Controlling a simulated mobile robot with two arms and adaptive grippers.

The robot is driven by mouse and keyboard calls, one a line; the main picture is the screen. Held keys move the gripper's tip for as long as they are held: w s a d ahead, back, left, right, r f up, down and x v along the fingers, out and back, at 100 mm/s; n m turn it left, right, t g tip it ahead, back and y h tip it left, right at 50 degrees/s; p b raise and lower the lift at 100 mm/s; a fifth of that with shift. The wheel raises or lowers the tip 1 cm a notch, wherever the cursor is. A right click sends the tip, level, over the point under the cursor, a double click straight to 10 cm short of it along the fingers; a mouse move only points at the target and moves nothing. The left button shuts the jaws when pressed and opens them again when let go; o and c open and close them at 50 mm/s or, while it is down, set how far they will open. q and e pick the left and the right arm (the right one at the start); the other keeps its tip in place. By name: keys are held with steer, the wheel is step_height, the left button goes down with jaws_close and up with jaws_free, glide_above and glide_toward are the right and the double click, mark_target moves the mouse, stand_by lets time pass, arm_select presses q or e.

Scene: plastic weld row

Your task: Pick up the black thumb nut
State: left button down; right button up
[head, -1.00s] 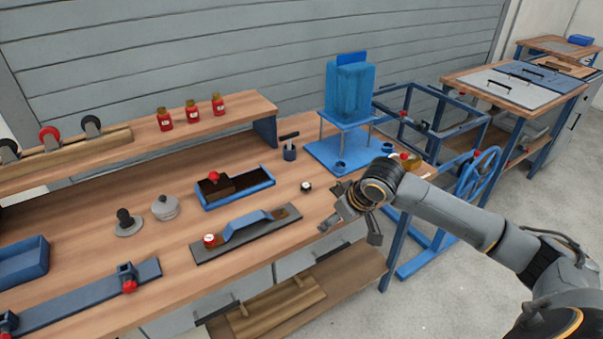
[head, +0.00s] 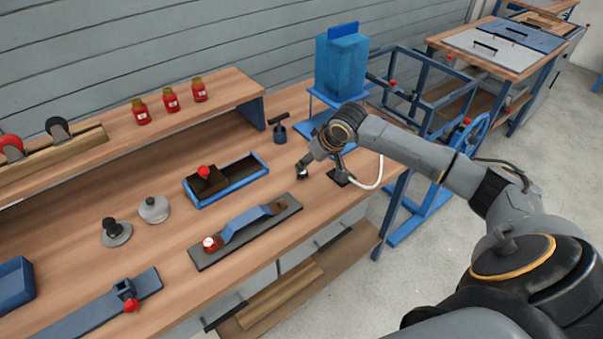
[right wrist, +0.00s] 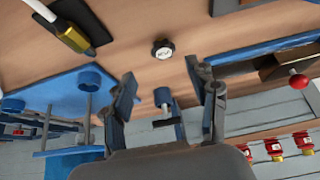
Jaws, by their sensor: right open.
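The black thumb nut (right wrist: 163,49) is a small round black knob with a white marked top. In the right wrist view it lies on the wooden bench top, a little beyond the fingertips and roughly centred between them. My right gripper (right wrist: 162,78) is open, with nothing between its fingers at the nut. In the head view the right gripper (head: 318,166) is low over the bench near its right end, and it largely hides the nut there. My left gripper is not in view.
A blue tray (head: 232,191) with a red-knobbed block and a grey plate with a blue handle (head: 250,225) lie left of the gripper. A blue cup with a black T-handle (head: 280,135) stands behind. A black pad (head: 340,179) with a white hose is close by on the right.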

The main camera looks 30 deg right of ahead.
mark_target(304, 173)
steer(key=shift+a+p+x, duration=0.15)
steer(key=shift+p+x, duration=0.05)
steer(key=shift+x, duration=1.25)
steer(key=shift+a+p+x, duration=0.15)
steer(key=shift+x, duration=1.3)
steer(key=shift+s, duration=0.2)
steer(key=c, duration=1)
